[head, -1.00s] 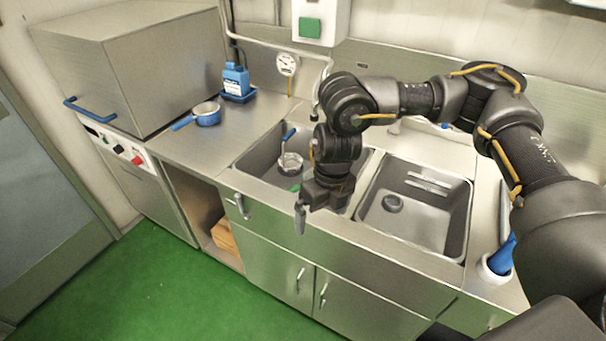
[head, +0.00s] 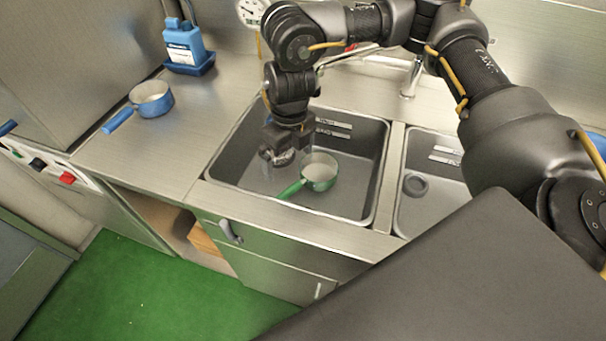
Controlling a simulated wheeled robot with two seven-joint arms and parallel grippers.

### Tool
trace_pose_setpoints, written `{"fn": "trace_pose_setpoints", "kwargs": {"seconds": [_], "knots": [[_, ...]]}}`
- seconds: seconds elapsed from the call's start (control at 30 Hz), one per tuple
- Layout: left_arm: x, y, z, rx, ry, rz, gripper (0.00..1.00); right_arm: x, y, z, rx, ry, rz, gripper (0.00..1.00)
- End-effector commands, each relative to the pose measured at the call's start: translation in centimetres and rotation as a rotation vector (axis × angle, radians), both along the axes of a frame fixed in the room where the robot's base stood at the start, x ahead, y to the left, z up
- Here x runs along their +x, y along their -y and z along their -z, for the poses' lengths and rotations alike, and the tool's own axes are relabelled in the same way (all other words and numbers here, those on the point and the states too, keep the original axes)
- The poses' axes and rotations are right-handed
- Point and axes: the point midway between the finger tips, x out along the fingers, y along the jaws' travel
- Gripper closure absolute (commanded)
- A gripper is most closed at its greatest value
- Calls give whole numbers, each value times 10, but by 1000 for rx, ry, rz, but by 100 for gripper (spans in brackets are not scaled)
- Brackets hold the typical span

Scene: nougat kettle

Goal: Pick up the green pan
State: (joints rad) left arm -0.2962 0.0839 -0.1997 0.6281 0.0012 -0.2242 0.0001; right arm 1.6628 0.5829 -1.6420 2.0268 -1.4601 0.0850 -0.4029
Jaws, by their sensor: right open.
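The green pan (head: 320,168) lies in the left sink basin (head: 348,195), with its green handle pointing down and left toward the front wall. My right gripper (head: 279,157) is over the same basin, just left of the pan's bowl and above the handle's far side. It points down and holds nothing that I can see. Its fingers are small and dark here, and I cannot tell whether they touch the pan. My left gripper is out of view.
A blue pan (head: 152,98) stands on the counter at left, near a blue bottle (head: 184,42) in a blue tray. The right basin (head: 418,215) holds a round drain piece. A faucet (head: 411,77) stands behind the basins. The counter between the blue pan and the sink is clear.

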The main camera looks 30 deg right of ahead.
Motion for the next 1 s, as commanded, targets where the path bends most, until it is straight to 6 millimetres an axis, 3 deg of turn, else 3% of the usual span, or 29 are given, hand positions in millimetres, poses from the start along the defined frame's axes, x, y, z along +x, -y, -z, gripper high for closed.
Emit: {"fn": "trace_pose_setpoints", "kwargs": {"seconds": [0.13, 0.33, 0.7, 1.0], "knots": [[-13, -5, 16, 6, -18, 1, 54, 0, 0, 15, 0, 0, 0, 0], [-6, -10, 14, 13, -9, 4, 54, 0, 0, 17, 1, -1, 0, 0], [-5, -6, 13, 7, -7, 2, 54, -1, -3, 66, 0, -2, 1, 0], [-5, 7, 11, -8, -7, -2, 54, -1, -3, 79, 0, -2, 2, 0]]}}
